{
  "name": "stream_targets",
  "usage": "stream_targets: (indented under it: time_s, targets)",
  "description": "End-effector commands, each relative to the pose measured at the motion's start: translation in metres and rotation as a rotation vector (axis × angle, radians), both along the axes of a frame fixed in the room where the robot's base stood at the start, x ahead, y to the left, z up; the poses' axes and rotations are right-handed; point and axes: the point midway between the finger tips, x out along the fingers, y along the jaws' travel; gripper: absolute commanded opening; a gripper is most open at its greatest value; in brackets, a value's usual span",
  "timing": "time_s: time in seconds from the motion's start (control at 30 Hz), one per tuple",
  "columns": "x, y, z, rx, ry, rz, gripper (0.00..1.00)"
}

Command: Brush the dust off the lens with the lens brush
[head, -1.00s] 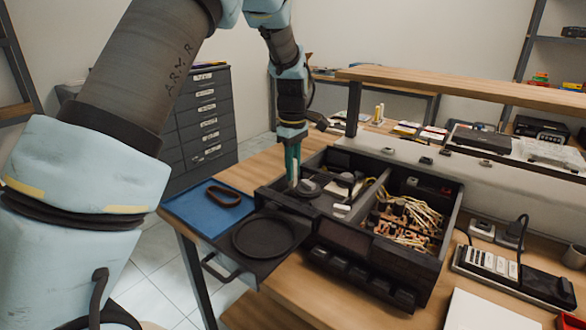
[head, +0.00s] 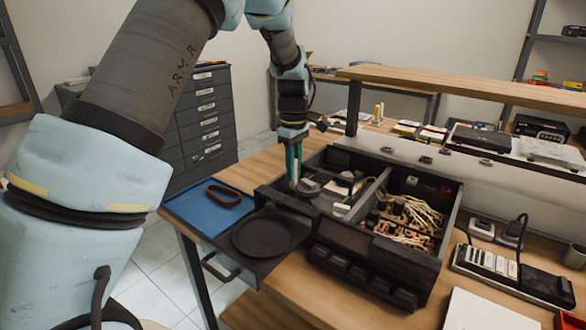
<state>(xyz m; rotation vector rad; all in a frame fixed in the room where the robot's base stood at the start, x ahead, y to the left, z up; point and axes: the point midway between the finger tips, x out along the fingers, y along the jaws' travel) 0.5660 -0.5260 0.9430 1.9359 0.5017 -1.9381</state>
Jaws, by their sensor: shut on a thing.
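My gripper (head: 293,165) points down into the left part of an open black device (head: 330,232) on the wooden bench. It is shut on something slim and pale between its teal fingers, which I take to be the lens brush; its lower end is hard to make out. A small round grey part (head: 308,187), possibly the lens, lies right beside the fingertips inside the device. I cannot tell whether the brush touches it. Dust is too small to see.
A black disc tray (head: 265,234) sticks out at the front left of the device. A blue mat (head: 200,212) with a dark oval ring (head: 224,194) lies left of it. Wires and boards (head: 408,215) fill the device's right part. A power strip (head: 510,275) lies at right.

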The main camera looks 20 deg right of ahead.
Motion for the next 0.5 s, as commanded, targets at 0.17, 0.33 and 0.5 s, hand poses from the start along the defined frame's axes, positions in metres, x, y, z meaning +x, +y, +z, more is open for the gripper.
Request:
stream_targets:
  time_s: [0.17,0.33,0.5]
  targets:
    - [0.0020,-0.0042,0.0005,0.000,0.000,0.000,0.00]
    - [0.0039,-0.0077,0.0007,0.000,0.000,0.000,0.00]
    - [0.0059,-0.0112,0.0005,0.000,0.000,0.000,0.00]
